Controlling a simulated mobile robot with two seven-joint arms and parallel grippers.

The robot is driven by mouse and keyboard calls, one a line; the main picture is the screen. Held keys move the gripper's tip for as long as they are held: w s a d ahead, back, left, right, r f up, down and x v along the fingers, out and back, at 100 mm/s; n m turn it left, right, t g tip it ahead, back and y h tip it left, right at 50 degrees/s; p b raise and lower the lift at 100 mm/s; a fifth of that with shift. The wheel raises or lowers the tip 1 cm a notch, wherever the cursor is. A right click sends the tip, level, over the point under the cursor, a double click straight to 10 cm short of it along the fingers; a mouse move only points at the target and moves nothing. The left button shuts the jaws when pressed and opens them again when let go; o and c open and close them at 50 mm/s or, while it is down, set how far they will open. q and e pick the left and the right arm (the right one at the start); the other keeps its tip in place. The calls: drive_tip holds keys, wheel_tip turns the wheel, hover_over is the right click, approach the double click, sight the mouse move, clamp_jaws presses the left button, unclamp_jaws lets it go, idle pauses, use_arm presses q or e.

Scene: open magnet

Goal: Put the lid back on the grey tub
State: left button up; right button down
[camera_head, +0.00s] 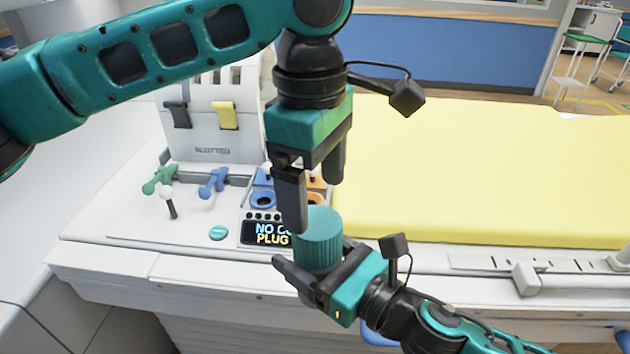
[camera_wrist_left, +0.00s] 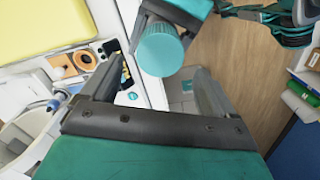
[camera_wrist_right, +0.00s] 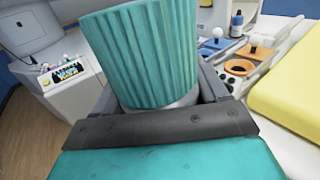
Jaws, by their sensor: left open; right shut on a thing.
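The teal ribbed lid (camera_head: 317,240) sits upright on the grey tub (camera_wrist_right: 166,109), covering its top; I cannot tell whether it is fully tightened. Only a grey band of the tub shows below the lid in the right wrist view. My right gripper (camera_head: 318,268) is shut around the tub, holding it in front of the console edge.
Behind the grippers is a white console with a small display (camera_head: 265,233), blue (camera_head: 262,199) and orange ring holders, and green (camera_head: 160,180) and blue levers (camera_head: 213,183). A yellow padded bed (camera_head: 480,170) fills the right. Free room lies in front of the console.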

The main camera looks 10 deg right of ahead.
sight(316, 221)
use_arm(q)
drive_tip(key=shift+d+f, duration=0.1)
drive_tip(key=shift+f, duration=3.9)
drive_tip(key=c, duration=1)
drive_tip(key=m, duration=0.5)
drive_tip(key=shift+m, duration=0.3)
drive_tip(key=shift+c, duration=0.2)
drive_tip(key=m, duration=0.4)
